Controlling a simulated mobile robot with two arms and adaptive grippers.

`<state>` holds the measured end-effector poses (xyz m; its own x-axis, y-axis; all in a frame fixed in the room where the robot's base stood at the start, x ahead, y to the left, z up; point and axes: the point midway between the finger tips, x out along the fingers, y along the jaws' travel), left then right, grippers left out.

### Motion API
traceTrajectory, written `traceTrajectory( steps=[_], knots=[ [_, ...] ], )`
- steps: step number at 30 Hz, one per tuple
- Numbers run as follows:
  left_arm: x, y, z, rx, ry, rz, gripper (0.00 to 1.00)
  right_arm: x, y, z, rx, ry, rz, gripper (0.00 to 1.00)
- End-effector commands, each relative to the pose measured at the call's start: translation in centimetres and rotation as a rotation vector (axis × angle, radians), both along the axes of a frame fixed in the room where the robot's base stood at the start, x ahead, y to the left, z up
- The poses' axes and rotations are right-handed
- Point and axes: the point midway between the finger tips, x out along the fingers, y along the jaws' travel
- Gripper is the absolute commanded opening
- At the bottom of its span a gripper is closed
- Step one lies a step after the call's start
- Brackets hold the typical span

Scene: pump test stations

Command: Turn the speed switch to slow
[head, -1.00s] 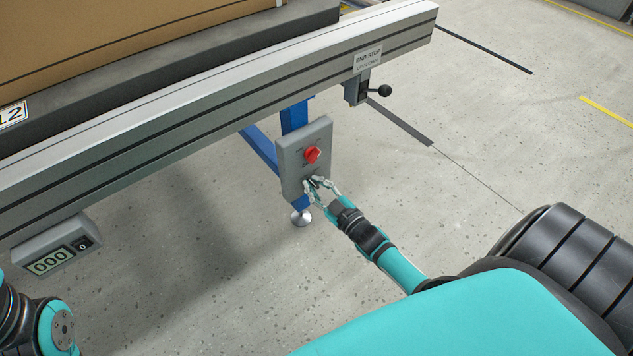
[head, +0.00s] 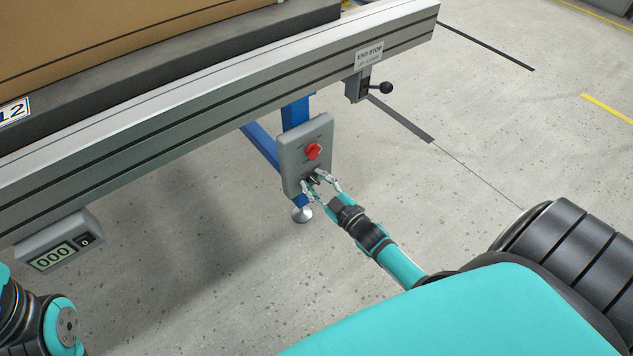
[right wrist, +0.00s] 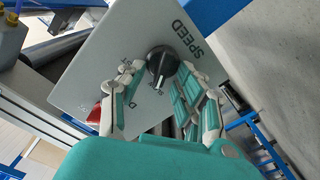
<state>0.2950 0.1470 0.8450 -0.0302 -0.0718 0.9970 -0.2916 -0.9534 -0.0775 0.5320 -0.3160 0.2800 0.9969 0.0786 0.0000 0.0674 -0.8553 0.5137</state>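The speed switch is a black round knob (right wrist: 162,62) with a pale pointer line, below the word SPEED on a grey control panel (right wrist: 105,62). In the head view the panel (head: 292,152) hangs by the blue leg under the conveyor. The knob (head: 313,179) is small there and partly hidden. My right gripper (right wrist: 160,90) is open, with one finger on each side of the knob; I cannot tell whether either touches it. In the head view the right gripper (head: 319,185) is at the panel's lower part. My left gripper is out of view.
A red rotary switch (head: 313,151) sits above the knob on the same panel. A conveyor rail (head: 200,108) with a carton (head: 130,35) runs above. An end-stop lever (head: 385,88) is to the right, a counter box (head: 55,252) to the left. The floor is clear.

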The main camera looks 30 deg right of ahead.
Motion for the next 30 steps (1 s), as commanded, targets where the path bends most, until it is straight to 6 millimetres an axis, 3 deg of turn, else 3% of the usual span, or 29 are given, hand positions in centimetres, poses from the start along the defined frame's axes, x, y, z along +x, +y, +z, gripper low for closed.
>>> traceTrajectory(
  steps=[8,21,30],
  knots=[
    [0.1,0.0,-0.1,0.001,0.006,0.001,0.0,-1.4,-0.1,-0.1,0.001,0.002,0.0,0.34],
    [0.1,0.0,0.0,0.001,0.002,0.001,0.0,-10.0,-0.8,-0.1,0.001,0.002,0.0,0.34],
    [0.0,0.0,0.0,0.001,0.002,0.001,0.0,-12.0,-0.9,0.0,0.0,-0.001,0.001,0.34]
  ],
)
